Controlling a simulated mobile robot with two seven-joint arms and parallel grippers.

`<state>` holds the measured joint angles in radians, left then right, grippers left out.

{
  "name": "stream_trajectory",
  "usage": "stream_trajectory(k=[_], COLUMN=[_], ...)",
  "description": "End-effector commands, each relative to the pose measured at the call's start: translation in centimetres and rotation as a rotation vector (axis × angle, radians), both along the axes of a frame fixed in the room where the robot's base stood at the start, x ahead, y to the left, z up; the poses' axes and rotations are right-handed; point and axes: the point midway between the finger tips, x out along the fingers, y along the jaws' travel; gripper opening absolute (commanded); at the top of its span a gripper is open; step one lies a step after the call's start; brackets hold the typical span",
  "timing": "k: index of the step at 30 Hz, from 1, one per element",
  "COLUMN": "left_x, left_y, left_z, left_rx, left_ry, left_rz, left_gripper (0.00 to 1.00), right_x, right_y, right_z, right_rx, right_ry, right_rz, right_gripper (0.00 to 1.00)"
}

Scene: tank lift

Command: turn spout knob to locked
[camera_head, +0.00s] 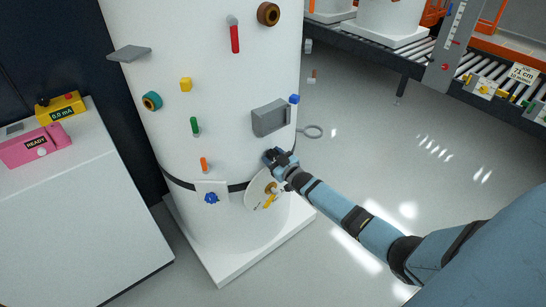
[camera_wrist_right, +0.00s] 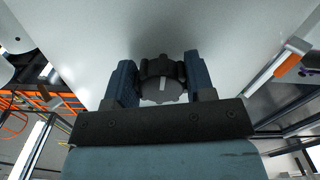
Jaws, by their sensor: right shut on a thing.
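My right gripper (camera_head: 277,158) is at the white tank (camera_head: 215,55), just below a grey box on its wall. In the right wrist view its two blue-grey fingers (camera_wrist_right: 160,78) stand on either side of a dark round knob (camera_wrist_right: 163,88) with a light pointer line, and are shut on it. The pointer line runs nearly upright in that view. In the head view the gripper mostly hides this knob. I cannot read any locked mark beside it. My left gripper is not in view.
A white cabinet (camera_head: 75,220) stands left.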

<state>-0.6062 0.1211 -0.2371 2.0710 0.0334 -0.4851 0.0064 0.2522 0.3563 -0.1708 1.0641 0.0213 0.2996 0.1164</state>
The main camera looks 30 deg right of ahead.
Motion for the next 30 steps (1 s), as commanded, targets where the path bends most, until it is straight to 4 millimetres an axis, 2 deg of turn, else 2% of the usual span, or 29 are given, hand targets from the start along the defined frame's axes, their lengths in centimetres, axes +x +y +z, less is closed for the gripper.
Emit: stream_trajectory(k=[8, 9, 11, 12, 20, 23, 26, 30], left_x=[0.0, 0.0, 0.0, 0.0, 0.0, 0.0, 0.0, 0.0], left_y=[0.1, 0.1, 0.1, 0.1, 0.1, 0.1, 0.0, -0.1], left_z=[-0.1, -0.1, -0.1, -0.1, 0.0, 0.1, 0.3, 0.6], left_rx=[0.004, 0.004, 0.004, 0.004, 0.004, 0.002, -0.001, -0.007], left_ry=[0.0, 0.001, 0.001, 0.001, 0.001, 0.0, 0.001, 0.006], left_rz=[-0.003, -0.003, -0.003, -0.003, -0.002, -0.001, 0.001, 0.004], left_gripper=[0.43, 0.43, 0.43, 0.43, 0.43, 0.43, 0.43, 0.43], right_x=[0.0, 0.0, 0.0, 0.0, -0.1, -0.8, -2.2, -5.2], right_y=[0.0, 0.0, 0.0, 0.0, 0.0, -0.1, -0.2, -0.4], right_z=[0.0, 0.0, 0.0, 0.0, 0.0, -0.1, -0.1, 0.0], right_rx=[0.003, 0.003, 0.002, 0.002, 0.001, 0.001, 0.001, 0.001], right_ry=[0.0, 0.0, 0.0, 0.0, 0.001, 0.002, 0.002, 0.002], right_rz=[-0.001, -0.001, 0.0, 0.0, 0.0, 0.0, 0.0, 0.0], right_gripper=[0.26, 0.58, 0.72, 0.75, 0.75, 0.75, 0.75, 0.75])
